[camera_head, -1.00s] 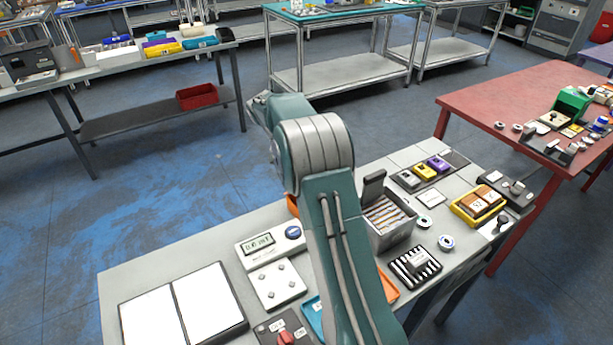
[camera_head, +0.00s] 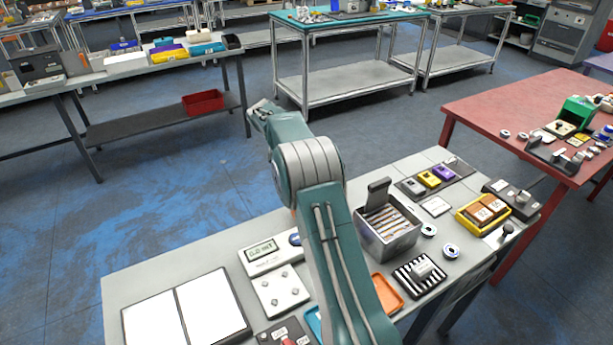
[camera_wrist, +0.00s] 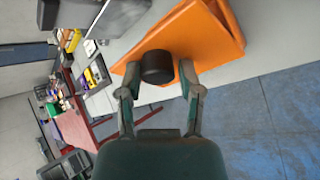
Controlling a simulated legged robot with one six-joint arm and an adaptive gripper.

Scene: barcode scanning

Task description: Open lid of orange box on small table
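The orange box (camera_wrist: 205,40) shows in the wrist view, tilted in the picture, with a round black knob (camera_wrist: 157,67) on its side nearest my gripper. My gripper (camera_wrist: 158,70) is open, with one finger on each side of the knob. A gap shows between the knob and each finger, and I cannot tell whether either touches it.
Left of my arm on the table are white panels (camera_head: 185,308) and a display device (camera_head: 268,252). To the right are a grey open bin (camera_head: 385,240), an orange tray (camera_head: 386,292) and a yellow tray (camera_head: 468,216). A red table (camera_head: 500,110) stands beyond.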

